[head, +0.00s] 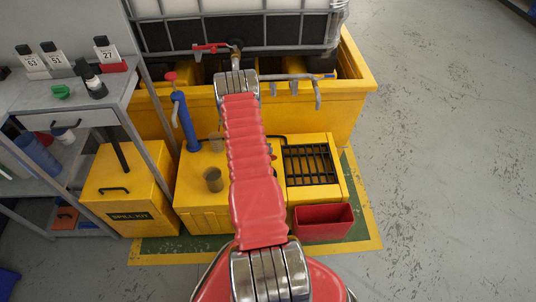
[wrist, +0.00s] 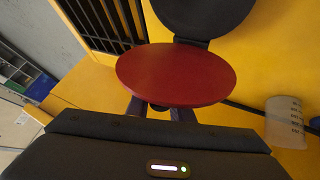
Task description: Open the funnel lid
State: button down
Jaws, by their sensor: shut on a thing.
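In the wrist view a flat red disc (wrist: 175,75), which looks like the funnel lid, lies just beyond my gripper (wrist: 160,109). The two dark fingers show under its near edge, shut on a small dark part there, mostly hidden. A round black piece (wrist: 205,14), cut off by the top edge, sits behind the disc. It has a dark block at its near side that looks like a hinge. I cannot tell how far the lid is tilted. In the head view my arm hides the funnel, the lid and my gripper.
A clear measuring beaker (wrist: 284,122) stands right of the disc. In the head view a black grate (head: 310,165), a blue hand pump (head: 184,122) and a red bin (head: 323,222) surround my arm. A spill-kit box (head: 125,190) is at left. Floor at right is clear.

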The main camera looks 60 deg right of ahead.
jog(key=shift+w+d+f, duration=0.45)
jog(key=shift+w+d, duration=0.1)
jog(key=shift+a+f, duration=0.1)
jog(key=shift+a, duration=0.1)
dwell(0.8)
jog(key=c, duration=1.9)
grip_release()
jog(key=shift+c, duration=0.2)
jog(key=o, duration=0.3)
jog(key=shift+d, duration=0.25)
jog(key=shift+r, duration=0.2)
jog(key=shift+v, duration=6.85)
